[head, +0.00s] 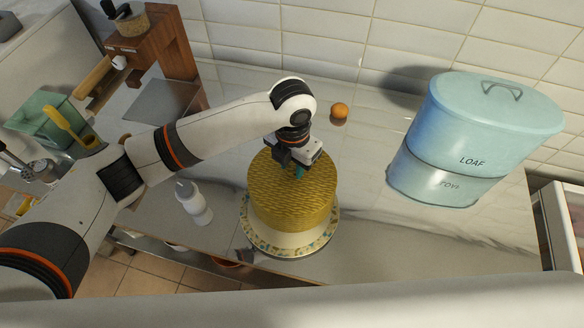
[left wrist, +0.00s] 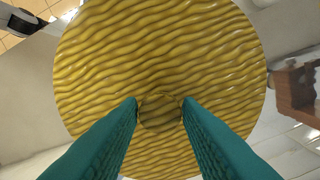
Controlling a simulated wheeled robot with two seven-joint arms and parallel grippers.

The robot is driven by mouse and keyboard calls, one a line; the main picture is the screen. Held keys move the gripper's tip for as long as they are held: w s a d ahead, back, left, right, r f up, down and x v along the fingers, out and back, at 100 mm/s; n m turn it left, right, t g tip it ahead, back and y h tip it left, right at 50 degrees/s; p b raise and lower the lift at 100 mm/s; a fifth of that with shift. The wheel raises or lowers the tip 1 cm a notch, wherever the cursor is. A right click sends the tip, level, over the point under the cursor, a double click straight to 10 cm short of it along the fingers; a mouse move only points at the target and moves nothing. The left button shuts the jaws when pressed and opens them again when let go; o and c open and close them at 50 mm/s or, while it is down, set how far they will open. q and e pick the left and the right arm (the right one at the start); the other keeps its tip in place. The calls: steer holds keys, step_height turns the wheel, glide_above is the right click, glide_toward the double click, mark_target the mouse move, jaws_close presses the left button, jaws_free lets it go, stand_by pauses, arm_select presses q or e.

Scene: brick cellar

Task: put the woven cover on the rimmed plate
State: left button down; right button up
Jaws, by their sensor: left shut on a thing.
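The woven cover (head: 292,200) is a yellow, round, wavy-textured lid with a small knob (left wrist: 160,113) on top. My left gripper (head: 299,172) is above the cover, its teal fingers shut on that knob; the left wrist view also shows the fingers (left wrist: 160,108) on either side of it. The rimmed plate (head: 268,244), pale with a patterned coloured rim, is directly under the cover in the head view. Its front and sides show around the cover's lower edge. I cannot tell whether the cover touches the plate or hangs just above it. My right gripper is not in view.
A white bottle (head: 194,203) stands left of the plate, under my left arm. An orange ball-like fruit (head: 339,111) lies behind the cover. A large blue loaf tin (head: 470,135) stands at the right. The counter between plate and tin is clear.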

arm_select(q)
step_height(320, 180, down, 2)
steer(key=shift+f+p, duration=0.15)
steer(key=shift+p, duration=0.15)
steer(key=shift+f, duration=0.3)
steer(key=c, duration=1)
jaws_free()
steer(key=shift+c, duration=0.2)
steer(key=shift+r, duration=0.45)
step_height(320, 180, up, 10)
steer(key=b, duration=0.3)
steer(key=shift+r+b, duration=0.2)
steer(key=shift+b, duration=0.15)
steer(key=shift+r, duration=0.5)
